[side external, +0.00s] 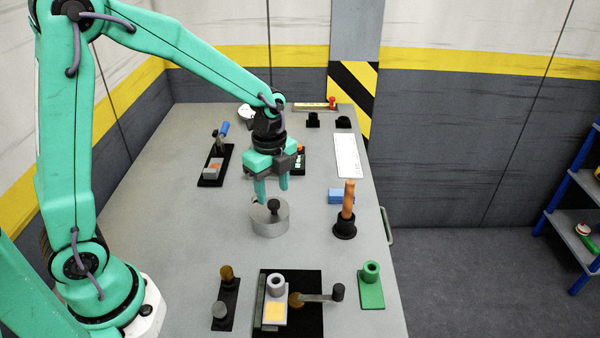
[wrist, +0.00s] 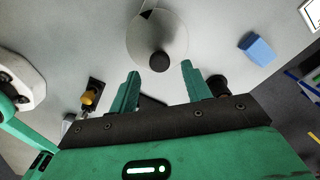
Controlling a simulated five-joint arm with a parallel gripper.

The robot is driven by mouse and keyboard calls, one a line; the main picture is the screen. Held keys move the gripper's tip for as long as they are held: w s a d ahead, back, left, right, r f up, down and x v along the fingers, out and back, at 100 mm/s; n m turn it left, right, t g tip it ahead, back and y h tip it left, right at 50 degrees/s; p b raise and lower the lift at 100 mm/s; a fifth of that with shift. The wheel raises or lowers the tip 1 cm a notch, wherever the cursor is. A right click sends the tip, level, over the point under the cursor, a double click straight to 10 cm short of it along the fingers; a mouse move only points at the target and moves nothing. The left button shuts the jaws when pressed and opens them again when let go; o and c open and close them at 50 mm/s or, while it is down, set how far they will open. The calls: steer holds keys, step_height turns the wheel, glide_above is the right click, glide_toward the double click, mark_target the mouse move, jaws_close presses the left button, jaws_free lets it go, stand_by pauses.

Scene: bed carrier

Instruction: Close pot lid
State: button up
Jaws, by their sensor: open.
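The pot (side external: 268,226) is a short grey metal cylinder in the middle of the table. Its round grey lid (wrist: 172,30) lies over the top, with a black knob (side external: 274,206) that also shows in the wrist view (wrist: 159,61). A small dark notch shows near the lid's far edge in the wrist view; I cannot tell whether the lid sits flush. My gripper (side external: 272,194) points down just above the pot, open and empty. In the wrist view its fingers (wrist: 160,72) are spread on either side of the knob, which appears slightly beyond their tips.
An orange-handled tool stands in a black holder (side external: 344,226) right of the pot, beside a blue block (side external: 335,196). A black base with a blue-tipped lever (side external: 215,165) is at the left. Several fixtures, including a green one (side external: 371,290), line the front. The table left of the pot is clear.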

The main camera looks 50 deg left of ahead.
mark_target(270, 203)
steer(key=shift+r, duration=2.45)
steer(key=shift+s+r, duration=0.1)
steer(key=s+a+r+n+t, duration=0.1)
steer(key=s+r+n, duration=0.3)
steer(key=s+n, duration=0.4)
steer(key=s+r+n+t, duration=0.4)
steer(key=s+n, duration=0.3)
steer(key=n, duration=0.3)
steer(key=shift+s+a+r+t, duration=0.3)
steer(key=shift+s+a+r, duration=0.05)
steer(key=shift+r, duration=0.45)
